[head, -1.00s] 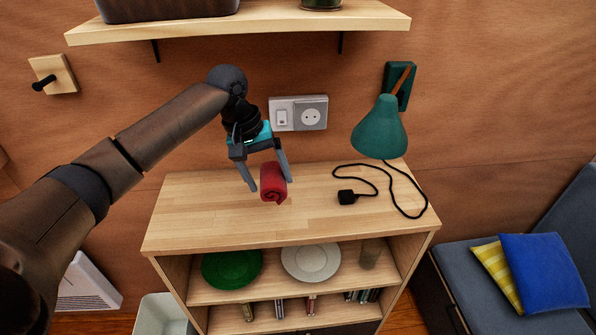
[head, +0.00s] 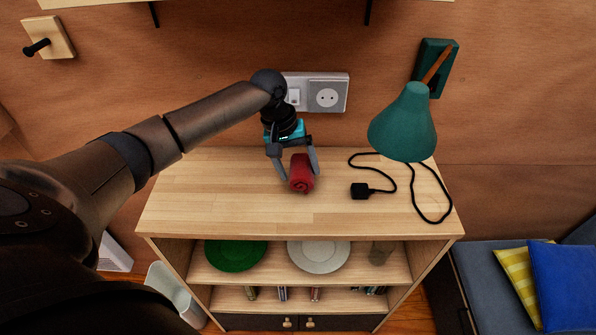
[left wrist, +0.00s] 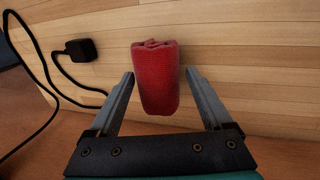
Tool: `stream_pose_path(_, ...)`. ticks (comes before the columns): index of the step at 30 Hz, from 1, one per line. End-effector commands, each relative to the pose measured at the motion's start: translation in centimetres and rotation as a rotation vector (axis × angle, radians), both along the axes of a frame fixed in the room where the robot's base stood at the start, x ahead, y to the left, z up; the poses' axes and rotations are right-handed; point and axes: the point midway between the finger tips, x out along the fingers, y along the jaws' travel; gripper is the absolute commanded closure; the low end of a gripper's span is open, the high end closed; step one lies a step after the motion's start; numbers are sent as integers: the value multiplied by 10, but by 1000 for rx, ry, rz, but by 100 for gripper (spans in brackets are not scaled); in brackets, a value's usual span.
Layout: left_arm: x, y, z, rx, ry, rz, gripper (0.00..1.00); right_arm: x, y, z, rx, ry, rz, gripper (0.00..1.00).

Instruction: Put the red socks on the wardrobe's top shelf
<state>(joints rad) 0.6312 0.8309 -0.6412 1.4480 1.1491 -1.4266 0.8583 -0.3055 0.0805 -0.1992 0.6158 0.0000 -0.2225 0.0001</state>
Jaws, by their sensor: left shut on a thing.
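The red socks (head: 301,173), a rolled bundle, are at the wooden cabinet top (head: 220,200), near its middle. They also show in the left wrist view (left wrist: 156,78), between the two fingers. My left gripper (head: 298,172) points down and is shut on the socks. It also shows in the left wrist view (left wrist: 163,95). I cannot tell whether the socks touch the cabinet top. My right gripper is not in view. No wardrobe shows in these views.
A green lamp (head: 403,125) hangs at the right, with a black plug (head: 360,191) and cable on the cabinet top. A green plate (head: 235,256) and a white plate (head: 318,257) sit on the shelf below. A blue pillow (head: 568,285) lies on the seat at right.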

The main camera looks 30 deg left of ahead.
Motion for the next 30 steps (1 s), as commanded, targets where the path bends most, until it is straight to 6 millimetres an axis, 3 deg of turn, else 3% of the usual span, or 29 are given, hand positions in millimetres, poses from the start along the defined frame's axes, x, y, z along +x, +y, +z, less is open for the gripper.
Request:
stream_pose_path(3, 0, 0, -12, 1, 0, -1, 70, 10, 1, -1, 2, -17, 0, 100)
stream_pose_path(14, 0, 0, -14, 1, -1, -1, 70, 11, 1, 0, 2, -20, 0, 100)
stream_pose_path(15, 0, 0, -15, 1, -1, -1, 15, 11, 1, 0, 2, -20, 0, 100)
stream_pose_path(19, 0, 0, -15, 1, -1, -1, 1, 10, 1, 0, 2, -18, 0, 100)
stream_pose_path(30, 0, 2, -5, 1, -2, 0, 0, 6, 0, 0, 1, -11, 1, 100)
